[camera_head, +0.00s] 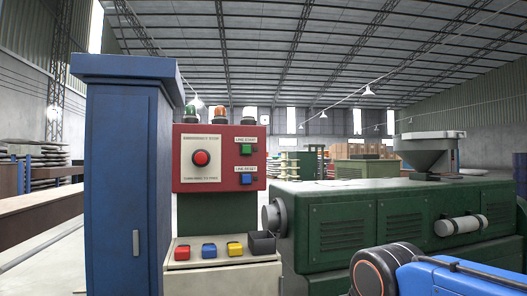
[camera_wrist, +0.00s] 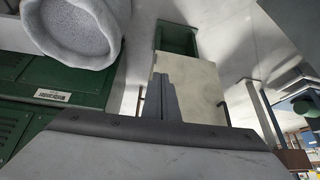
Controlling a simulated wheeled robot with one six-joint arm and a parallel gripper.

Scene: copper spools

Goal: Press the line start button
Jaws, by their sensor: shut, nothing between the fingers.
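The line start button is a green square button (camera_head: 245,147) at the upper right of a red control panel (camera_head: 217,185), under a small white label that seems to read "LINE START". It is unobstructed in the head view and I cannot make it out in the wrist view. My gripper (camera_wrist: 162,78) shows in the wrist view as narrow grey fingers, shut and empty, in front of a pale cream surface (camera_wrist: 200,85). The head view does not show the gripper, so its distance from the button cannot be told.
A blue button (camera_head: 246,179) sits below the green one, and a large red button (camera_head: 201,158) is left of both. A cream ledge (camera_head: 220,262) below carries coloured buttons. A blue cabinet (camera_head: 120,190) stands left; a green machine (camera_head: 345,225) stands right.

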